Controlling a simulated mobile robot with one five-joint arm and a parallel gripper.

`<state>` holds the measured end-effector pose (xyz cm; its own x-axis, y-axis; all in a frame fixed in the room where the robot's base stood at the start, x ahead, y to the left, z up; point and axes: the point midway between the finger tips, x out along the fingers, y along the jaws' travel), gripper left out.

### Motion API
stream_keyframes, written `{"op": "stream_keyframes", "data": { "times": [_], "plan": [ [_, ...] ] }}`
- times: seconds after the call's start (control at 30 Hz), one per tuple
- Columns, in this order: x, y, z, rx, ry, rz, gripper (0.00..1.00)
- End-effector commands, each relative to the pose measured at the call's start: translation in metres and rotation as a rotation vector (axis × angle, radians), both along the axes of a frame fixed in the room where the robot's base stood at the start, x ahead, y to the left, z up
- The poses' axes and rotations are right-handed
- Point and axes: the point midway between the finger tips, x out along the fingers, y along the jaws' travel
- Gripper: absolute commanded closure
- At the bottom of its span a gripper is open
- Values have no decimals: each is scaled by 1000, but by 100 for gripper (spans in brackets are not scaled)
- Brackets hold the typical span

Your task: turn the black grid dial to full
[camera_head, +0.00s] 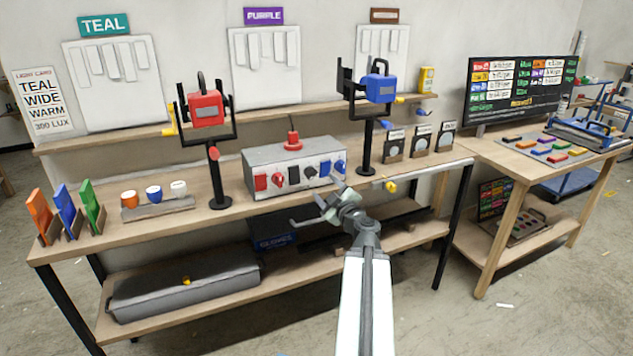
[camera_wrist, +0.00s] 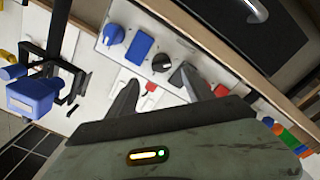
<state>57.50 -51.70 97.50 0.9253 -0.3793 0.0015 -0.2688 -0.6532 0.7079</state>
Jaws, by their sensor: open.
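The black grid dial (camera_head: 309,171) is on the front panel of a grey box (camera_head: 262,157) on the workbench, between a black switch (camera_head: 294,175) and a blue switch (camera_head: 325,168). In the wrist view, the black dial (camera_wrist: 162,62) shows beyond my gripper's fingers, with a pale mark on its face. Its exact setting is too small to read. My gripper (camera_head: 314,205) is open and empty, in front of the panel and below the dial in the head view. In the wrist view, my gripper (camera_wrist: 160,84) is apart from the dial.
A blue dial (camera_head: 340,166) and a red dial (camera_head: 277,179) share the panel. A red knob (camera_head: 293,141) tops the box. Stands with a red lamp (camera_head: 205,108) and a blue lamp (camera_head: 379,88) flank it. The bench's front edge lies close to my arm.

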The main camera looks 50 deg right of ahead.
Motion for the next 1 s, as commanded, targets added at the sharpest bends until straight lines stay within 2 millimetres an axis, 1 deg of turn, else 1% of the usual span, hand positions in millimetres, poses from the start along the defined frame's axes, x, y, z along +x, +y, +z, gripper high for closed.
{"op": "stream_keyframes", "data": {
  "times": [0.07, 0.17, 0.33, 0.43, 0.53, 0.73, 0.93, 0.97, 1.0],
  "plan": [
    [6, -1, 0, 0, 1, -1, 40],
    [20, -6, 0, 1, 0, 2, 40],
    [51, -19, 0, 1, 1, 3, 40],
    [65, -25, 0, 1, 0, 2, 40],
    [70, -27, 0, 1, 1, 1, 40],
    [70, -26, 0, 1, 1, 1, 40],
    [70, -26, 0, 1, 1, 1, 96],
    [70, -26, 0, 1, 1, 1, 100],
    [71, -32, 0, 2, 1, 3, 100]
  ]
}}
